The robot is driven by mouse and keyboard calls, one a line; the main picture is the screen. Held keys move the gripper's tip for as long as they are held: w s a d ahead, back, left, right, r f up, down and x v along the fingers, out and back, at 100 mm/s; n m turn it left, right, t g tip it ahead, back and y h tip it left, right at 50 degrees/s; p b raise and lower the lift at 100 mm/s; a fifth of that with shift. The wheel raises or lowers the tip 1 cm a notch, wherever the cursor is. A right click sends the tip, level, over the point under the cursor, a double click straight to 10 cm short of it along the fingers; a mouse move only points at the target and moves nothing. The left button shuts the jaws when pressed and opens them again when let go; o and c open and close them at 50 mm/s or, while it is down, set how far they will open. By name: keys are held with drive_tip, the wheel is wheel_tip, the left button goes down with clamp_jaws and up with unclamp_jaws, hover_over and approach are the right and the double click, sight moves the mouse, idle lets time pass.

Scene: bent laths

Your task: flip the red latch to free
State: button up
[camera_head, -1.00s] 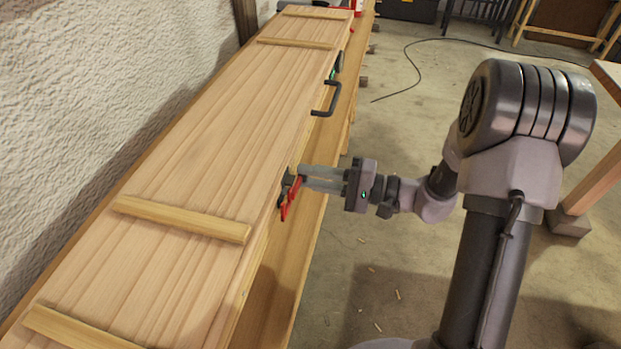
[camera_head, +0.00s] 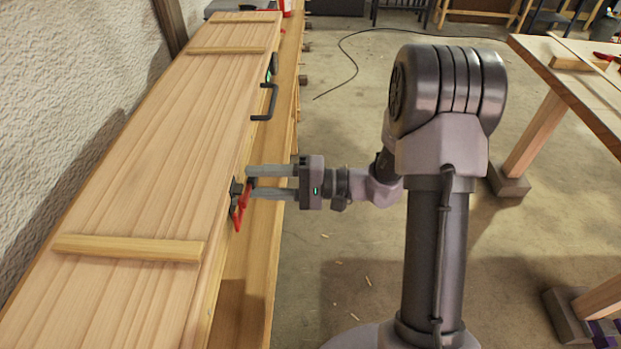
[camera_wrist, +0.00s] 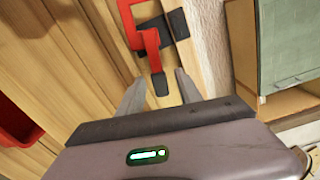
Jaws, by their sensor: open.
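The red latch (camera_head: 239,211), with dark fittings, sits on the side edge of the long wooden box lid (camera_head: 150,170). In the wrist view the latch (camera_wrist: 150,42) shows as a red bent lever with dark plates, just ahead of the fingertips. My gripper (camera_head: 250,182) is open and empty, reaching in from the right with its fingertips close beside the latch. In the wrist view the gripper (camera_wrist: 157,84) has one finger on each side of the latch's dark lower end. I cannot tell whether either finger touches it.
A black handle (camera_head: 265,103) and a dark latch with a green part (camera_head: 271,68) are farther along the same edge. A wooden ledge (camera_head: 245,285) runs below the lid. A workbench (camera_head: 570,75) stands at the right. Floor between is mostly clear.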

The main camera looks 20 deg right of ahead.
drive_tip(key=p+v, duration=0.4)
drive_tip(key=v, duration=1.3)
drive_tip(key=shift+r, duration=0.1)
drive_tip(key=s+a+r+n+g+h, duration=0.3)
drive_tip(key=s+a+r+g+h, duration=0.4)
drive_tip(key=s+a, duration=0.3)
drive_tip(key=s+a+r+m+t+h, duration=0.1)
drive_tip(key=s+r+t+h, duration=0.3)
drive_tip(key=h, duration=0.4)
drive_tip(key=r+t, duration=0.1)
drive_tip(key=t, duration=0.1)
drive_tip(key=shift+s+r+m+t, duration=0.3)
drive_tip(key=shift+s+r, duration=0.05)
drive_tip(key=shift+s, duration=0.05)
